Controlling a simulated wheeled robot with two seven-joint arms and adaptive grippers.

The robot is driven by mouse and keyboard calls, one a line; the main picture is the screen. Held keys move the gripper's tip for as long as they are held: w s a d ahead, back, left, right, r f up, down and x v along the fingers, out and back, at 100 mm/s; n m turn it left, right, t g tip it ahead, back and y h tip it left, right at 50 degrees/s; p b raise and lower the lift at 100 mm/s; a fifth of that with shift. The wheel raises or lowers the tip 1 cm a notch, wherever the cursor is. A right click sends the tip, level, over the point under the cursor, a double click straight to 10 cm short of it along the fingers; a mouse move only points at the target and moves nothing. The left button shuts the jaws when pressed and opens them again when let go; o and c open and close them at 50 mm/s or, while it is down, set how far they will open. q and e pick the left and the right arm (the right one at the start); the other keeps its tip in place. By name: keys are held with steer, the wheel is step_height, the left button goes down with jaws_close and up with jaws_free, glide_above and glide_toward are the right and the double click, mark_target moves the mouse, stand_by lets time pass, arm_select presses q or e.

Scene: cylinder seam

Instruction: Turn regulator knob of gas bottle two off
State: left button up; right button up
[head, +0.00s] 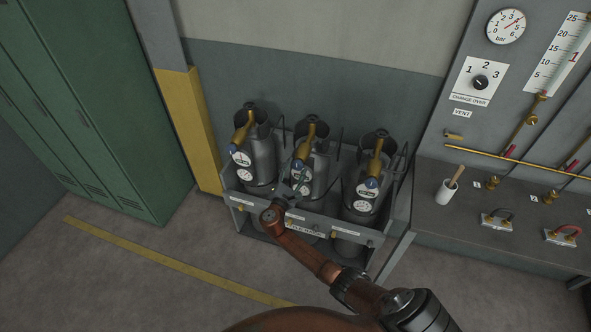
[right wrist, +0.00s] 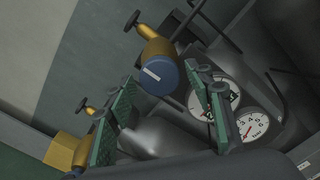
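Three grey gas bottles stand in a rack, each with a brass regulator, a blue knob and dials. The middle bottle (head: 322,165) has its blue knob (head: 298,165) facing forward. My right gripper (head: 296,183) is just in front of and below that knob. In the right wrist view the right gripper (right wrist: 165,92) is open, its green finger pads apart and empty. The blue knob (right wrist: 160,76) with a white pointer line shows beyond the tips, roughly between them; I cannot tell whether they touch. My left gripper is not in view.
The rack (head: 240,200) has a front rail with labels. The left bottle (head: 262,155) and right bottle (head: 362,190) stand close on either side. Two dials (right wrist: 252,125) lie near the right finger. A bench (head: 450,215) stands at right, a green locker (head: 110,90) at left.

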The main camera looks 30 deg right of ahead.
steer(key=v, duration=1.2)
stand_by(0.5)
steer(key=s+d+f+m+g+y, duration=0.1)
steer(key=s+f+g+y, duration=0.15)
steer(key=f, duration=0.75)
steer(key=s+d+f+g+y, duration=0.1)
steer(key=s+f, duration=0.3)
steer(key=f, duration=0.6)
steer(key=s+d+f+m+g+y, duration=0.15)
steer(key=s+f, duration=0.25)
steer(key=f, duration=0.6)
steer(key=s+f+m+g+y, duration=0.3)
steer(key=s+f+m+y, duration=0.15)
steer(key=s+f, duration=1.3)
steer(key=s+a+f+m+g+y, duration=0.1)
steer(key=s+f+m, duration=0.2)
steer(key=s, duration=0.7)
steer(key=s+a+f+m+g+y, duration=0.1)
steer(key=s+f+m, duration=0.2)
steer(key=s, duration=0.7)
steer(key=s+a+f+m+y+b, duration=0.1)
steer(key=s+f+m, duration=0.3)
steer(key=s, duration=0.7)
step_height(320, 180, down, 2)
steer(key=shift+f+g+y, duration=0.2)
steer(key=shift+g+y, duration=0.2)
steer(key=shift+y, duration=0.05)
